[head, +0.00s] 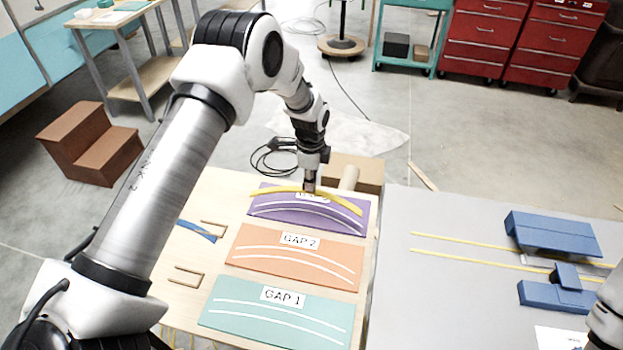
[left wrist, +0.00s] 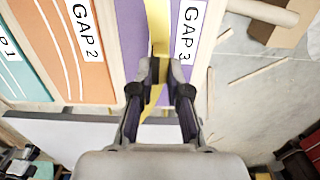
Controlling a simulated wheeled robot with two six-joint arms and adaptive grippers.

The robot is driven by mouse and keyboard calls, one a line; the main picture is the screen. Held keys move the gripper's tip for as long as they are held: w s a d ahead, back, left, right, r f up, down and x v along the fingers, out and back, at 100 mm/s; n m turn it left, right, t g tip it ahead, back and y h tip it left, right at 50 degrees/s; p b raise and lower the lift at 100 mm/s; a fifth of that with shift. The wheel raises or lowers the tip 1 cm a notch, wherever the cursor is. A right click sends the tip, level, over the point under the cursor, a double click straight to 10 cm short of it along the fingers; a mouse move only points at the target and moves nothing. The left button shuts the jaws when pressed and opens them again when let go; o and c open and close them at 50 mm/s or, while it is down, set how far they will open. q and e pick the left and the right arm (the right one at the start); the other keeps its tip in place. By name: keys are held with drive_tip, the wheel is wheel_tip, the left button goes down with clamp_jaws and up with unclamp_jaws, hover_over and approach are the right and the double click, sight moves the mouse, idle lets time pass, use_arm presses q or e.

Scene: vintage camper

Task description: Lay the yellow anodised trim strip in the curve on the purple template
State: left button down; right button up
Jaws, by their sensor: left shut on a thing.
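The yellow trim strip (head: 340,202) is bent in a shallow arch along the back part of the purple template (head: 355,222), which is labelled GAP 3. My left gripper (head: 309,188) is shut on the strip near its middle. In the left wrist view, the strip (left wrist: 158,30) passes between the fingers of my left gripper (left wrist: 163,75), over the purple template (left wrist: 204,35). The strip lies behind the two white curved lines, not between them. I cannot tell whether it touches the template. My right gripper is not in view.
Orange GAP 2 (head: 255,252) and teal GAP 1 (head: 235,312) templates lie in front of the purple one. A blue curved piece (head: 195,230) lies left. On the grey table (head: 420,310) are straight yellow strips (head: 470,243) and a blue fixture (head: 550,236). A cardboard box (head: 365,173) stands behind.

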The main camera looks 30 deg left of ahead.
sight(312, 194)
use_arm(q)
drive_tip(key=f+b, duration=0.1)
drive_tip(key=f, duration=0.1)
drive_tip(key=f+b, duration=0.1)
drive_tip(key=f, duration=0.1)
drive_tip(key=shift+d+f+b, duration=0.2)
drive_tip(key=shift+f+b, duration=0.05)
drive_tip(key=shift+b, duration=0.15)
drive_tip(key=shift+a+f, duration=0.1)
drive_tip(key=shift+f, duration=0.35)
drive_tip(key=shift+f+b, duration=0.65)
drive_tip(key=shift+b, duration=0.05)
idle(0.6)
drive_tip(key=c, duration=1.1)
unclamp_jaws()
drive_tip(key=shift+o, duration=0.2)
